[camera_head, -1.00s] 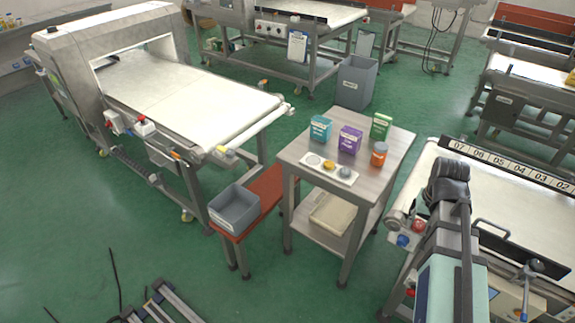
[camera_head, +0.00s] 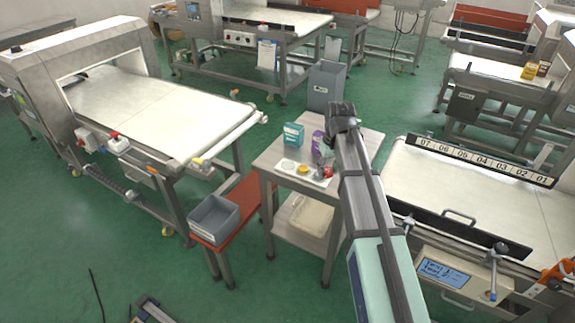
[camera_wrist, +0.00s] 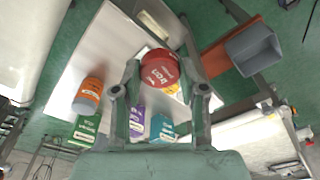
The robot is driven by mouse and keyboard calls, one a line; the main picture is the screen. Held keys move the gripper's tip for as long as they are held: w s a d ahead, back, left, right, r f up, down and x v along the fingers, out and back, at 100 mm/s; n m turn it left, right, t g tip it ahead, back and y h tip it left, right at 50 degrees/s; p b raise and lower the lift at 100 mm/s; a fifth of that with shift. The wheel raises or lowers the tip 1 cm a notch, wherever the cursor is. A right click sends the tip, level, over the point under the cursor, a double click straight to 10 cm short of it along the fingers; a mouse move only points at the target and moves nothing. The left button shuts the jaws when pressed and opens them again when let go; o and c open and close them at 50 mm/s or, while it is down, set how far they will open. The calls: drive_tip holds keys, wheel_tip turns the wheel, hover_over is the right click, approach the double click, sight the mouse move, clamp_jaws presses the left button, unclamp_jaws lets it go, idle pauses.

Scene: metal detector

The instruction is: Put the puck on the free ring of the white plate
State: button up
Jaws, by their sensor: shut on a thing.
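The red puck (camera_wrist: 160,68), with lettering on its face, is held between the fingers of my gripper (camera_wrist: 165,82) in the wrist view. The white plate (camera_head: 310,178) lies on the small steel table. In the wrist view the plate is partly hidden behind the red puck.
A teal box (camera_head: 292,134) and a purple box (camera_head: 317,142) stand behind the plate. An orange jar (camera_wrist: 88,95) and a green box (camera_wrist: 88,128) show in the wrist view. A grey bin (camera_head: 214,215) stands on the red bench left of the table.

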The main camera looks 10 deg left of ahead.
drive_tip(key=w+a+r+n, duration=0.5)
drive_tip(key=w+a+n, duration=0.3)
drive_tip(key=w+a, duration=0.3)
wheel_tip(320, 180, up, 2)
drive_tip(key=n+g+p, duration=0.2)
drive_tip(key=n, duration=1)
hover_over(288, 166)
drive_tip(key=shift+y, duration=0.3)
wheel_tip(288, 166, down, 19)
drive_tip(key=p, duration=0.4)
drive_tip(key=shift+w, duration=0.1)
drive_tip(key=o, duration=1)
drive_tip(key=shift+c, duration=0.2)
wheel_tip(288, 166, up, 12)
drive_tip(key=d+b, duration=0.1)
drive_tip(key=b, duration=0.2)
drive_tip(key=shift+w+d+b, duration=0.2)
drive_tip(key=shift+w+b, duration=0.15)
